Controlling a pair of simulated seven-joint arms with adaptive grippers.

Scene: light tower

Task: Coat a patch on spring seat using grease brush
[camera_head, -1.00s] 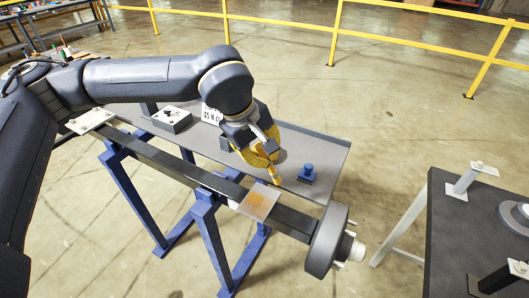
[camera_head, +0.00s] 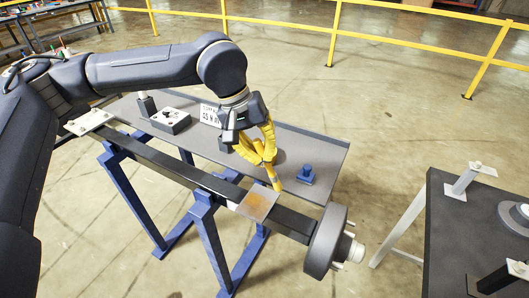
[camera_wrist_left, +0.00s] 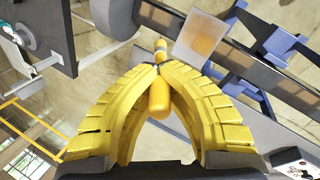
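The spring seat (camera_head: 243,208) is a flat pale metal plate on the dark axle beam, with an orange-brown patch on its top. It also shows in the left wrist view (camera_wrist_left: 182,42). My left gripper (camera_head: 266,160) has yellow ribbed fingers closed around the grease brush (camera_head: 277,184), which has a yellow-orange handle. In the left wrist view the brush (camera_wrist_left: 158,95) sticks out between the fingertips, its far end beside the plate's edge. I cannot tell whether the brush touches the plate. My right gripper is not in view.
A grey bench (camera_head: 318,150) behind the beam holds a blue fixture (camera_head: 306,174) and a dark box (camera_head: 171,121). Blue stands (camera_head: 210,240) carry the beam, which ends in a round hub (camera_head: 327,243). Another dark table (camera_head: 450,235) stands at right.

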